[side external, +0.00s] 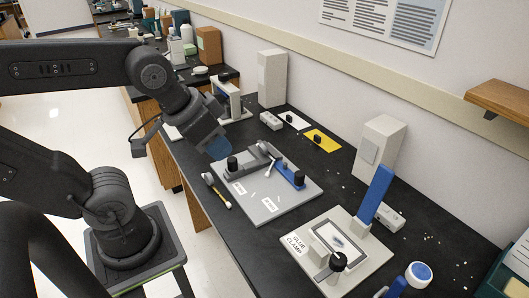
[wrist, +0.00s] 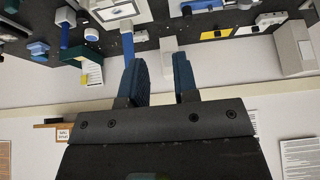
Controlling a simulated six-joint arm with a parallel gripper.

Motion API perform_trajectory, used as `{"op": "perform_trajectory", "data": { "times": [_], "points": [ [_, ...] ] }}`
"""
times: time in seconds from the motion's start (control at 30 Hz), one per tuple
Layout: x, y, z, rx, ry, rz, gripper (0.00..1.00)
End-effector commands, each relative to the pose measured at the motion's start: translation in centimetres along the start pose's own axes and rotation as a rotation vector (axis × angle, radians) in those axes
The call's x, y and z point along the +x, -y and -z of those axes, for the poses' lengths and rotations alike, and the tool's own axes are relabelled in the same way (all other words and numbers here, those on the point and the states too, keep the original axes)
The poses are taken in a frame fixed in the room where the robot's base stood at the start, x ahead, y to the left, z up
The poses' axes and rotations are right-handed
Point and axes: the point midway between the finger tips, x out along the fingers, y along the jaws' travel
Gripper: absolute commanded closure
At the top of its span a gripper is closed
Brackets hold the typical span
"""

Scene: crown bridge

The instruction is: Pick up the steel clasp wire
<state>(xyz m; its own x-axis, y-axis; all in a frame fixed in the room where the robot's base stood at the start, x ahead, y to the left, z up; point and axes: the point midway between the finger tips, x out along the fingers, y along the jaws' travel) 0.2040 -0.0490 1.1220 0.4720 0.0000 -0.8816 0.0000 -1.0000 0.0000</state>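I cannot single out the steel clasp wire for sure. Small pale slivers (side external: 253,196) lie on the grey plate (side external: 232,193) in the side view, too small to identify. That plate also carries black knobs, grey blocks and a blue-handled lever (side external: 290,176). My gripper (side external: 218,150) hangs above the plate's far left corner in the side view, its blue fingers pointing down and right. In the wrist view my gripper (wrist: 160,78) has its two blue fingers apart with nothing between them.
A glue clamp station (side external: 296,252) with a blue upright lever (side external: 372,194) stands at the front right. White boxes (side external: 272,78) and a yellow card (side external: 321,140) line the wall. Dark bench shows between the two stations.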

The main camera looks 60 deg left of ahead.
Motion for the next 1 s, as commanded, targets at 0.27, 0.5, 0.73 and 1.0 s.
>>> {"op": "perform_trajectory", "data": {
  "times": [0.27, 0.5, 0.73, 1.0],
  "points": [
    [1.6, 1.7, 2.3, 0.148, 0.026, 0.065, 0.72],
    [7.2, 7.3, 7.8, 0.626, 0.139, 0.202, 0.72],
    [14.7, 13.5, 11.2, 1.129, 0.293, 0.243, 0.72],
    [20.9, 18.1, 11.8, 1.516, 0.405, 0.209, 0.72]
  ]
}}
